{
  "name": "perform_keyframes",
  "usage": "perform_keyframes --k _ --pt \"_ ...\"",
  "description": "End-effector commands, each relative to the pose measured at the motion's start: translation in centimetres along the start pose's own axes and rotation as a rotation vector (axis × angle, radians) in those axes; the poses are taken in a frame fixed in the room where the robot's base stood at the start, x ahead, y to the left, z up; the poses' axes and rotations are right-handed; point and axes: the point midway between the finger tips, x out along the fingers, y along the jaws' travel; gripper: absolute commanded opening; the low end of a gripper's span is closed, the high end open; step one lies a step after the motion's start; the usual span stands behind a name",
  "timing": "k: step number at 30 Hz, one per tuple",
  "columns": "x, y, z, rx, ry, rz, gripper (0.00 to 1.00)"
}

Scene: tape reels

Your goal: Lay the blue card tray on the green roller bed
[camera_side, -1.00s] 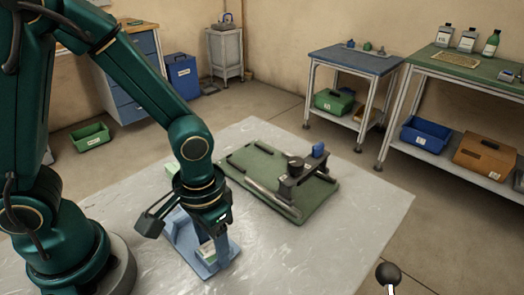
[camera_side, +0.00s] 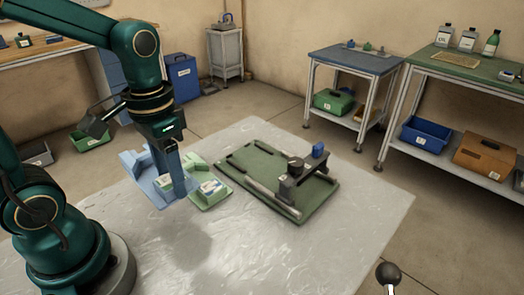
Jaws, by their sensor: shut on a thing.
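The blue card tray (camera_side: 148,188) is in my gripper (camera_side: 178,182), raised above the grey table. A dark shadow lies on the tabletop below it. My gripper is shut on the tray, though its fingertips are hard to make out against the blue. The green roller bed (camera_side: 268,188) lies flat on the table, to the right of the tray and apart from it. Dark rails run along its edges, and a dark bracket with a round knob stands across its right part.
A pale green tray (camera_side: 213,199) with small pale items sits between the blue tray and the roller bed. A blue clip (camera_side: 319,150) stands at the bed's far right edge. The table's front is clear. A dark ball-topped lever (camera_side: 388,274) stands at the front right.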

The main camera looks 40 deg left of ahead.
Motion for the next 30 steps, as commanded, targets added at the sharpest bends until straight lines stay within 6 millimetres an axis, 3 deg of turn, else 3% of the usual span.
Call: perform_keyframes --k 8,21,30 --pt "-0.9 -1.7 -0.1 0.011 -0.008 0.002 0.0" --pt "-4.9 -1.2 -6.4 0.038 0.014 -0.003 0.0" --pt "-6.4 -1.2 -7.3 0.016 0.017 -0.003 0.0"
